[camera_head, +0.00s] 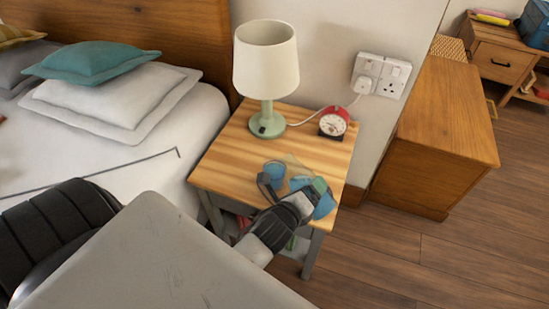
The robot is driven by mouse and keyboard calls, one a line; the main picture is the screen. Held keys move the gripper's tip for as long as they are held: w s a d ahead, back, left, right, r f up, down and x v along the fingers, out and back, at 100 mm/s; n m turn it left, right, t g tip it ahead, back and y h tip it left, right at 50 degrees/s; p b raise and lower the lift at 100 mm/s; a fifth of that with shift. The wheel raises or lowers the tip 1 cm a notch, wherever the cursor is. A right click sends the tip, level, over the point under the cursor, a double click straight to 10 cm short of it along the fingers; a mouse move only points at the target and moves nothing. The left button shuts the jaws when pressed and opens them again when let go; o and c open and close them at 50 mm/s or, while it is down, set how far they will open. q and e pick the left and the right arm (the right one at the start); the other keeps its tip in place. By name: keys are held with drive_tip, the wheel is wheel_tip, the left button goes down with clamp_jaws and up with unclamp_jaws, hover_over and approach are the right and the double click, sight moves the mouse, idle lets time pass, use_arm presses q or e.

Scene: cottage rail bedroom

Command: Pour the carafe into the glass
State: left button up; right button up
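A small blue-tinted glass (275,170) stands on the wooden bedside table (232,158). Just right of it is a larger blue see-through vessel, which looks like the carafe (325,206); my gripper covers much of it. My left gripper (294,187) reaches in over the table's front edge, its dark fingers at the carafe and close beside the glass. The overlap of fingers and blue glass hides whether they grip the carafe. The carafe's tilt and the liquid levels are unclear. My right gripper is out of view.
A lamp (265,75) with a green base and a red alarm clock (334,121) stand at the back of the table. A white cord runs to the wall socket (380,75). The bed (150,180) is left; a wooden cabinet (438,140) is right.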

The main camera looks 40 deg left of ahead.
use_arm(q)
drive_tip(key=shift+f+m, duration=0.15)
drive_tip(key=shift+m, duration=0.15)
drive_tip(key=shift+w+a+r+m+y, duration=0.1)
drive_tip(key=shift+a+r+m+y, duration=0.25)
drive_tip(key=shift+m, duration=0.35)
drive_tip(key=shift+a+m+t+y, duration=0.1)
drive_tip(key=shift+m+t+y, duration=0.15)
drive_tip(key=shift+m+t, duration=0.05)
drive_tip(key=m+b, duration=0.2)
drive_tip(key=m, duration=0.1)
drive_tip(key=shift+d+t+y+b, duration=0.2)
drive_tip(key=shift+t+y+b, duration=0.1)
drive_tip(key=shift+t+y, duration=0.1)
drive_tip(key=m+b, duration=0.1)
drive_tip(key=m, duration=0.1)
drive_tip(key=m+t+b, duration=0.1)
drive_tip(key=b, duration=0.1)
drive_tip(key=shift+d+f+m+y, duration=0.1)
drive_tip(key=shift+f+m+y, duration=0.2)
drive_tip(key=shift+f+m, duration=0.1)
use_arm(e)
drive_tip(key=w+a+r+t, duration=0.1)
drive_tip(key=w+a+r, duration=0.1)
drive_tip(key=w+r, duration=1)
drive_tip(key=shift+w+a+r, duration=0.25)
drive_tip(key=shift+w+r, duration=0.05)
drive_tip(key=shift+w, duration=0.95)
use_arm(q)
drive_tip(key=shift+r, duration=0.1)
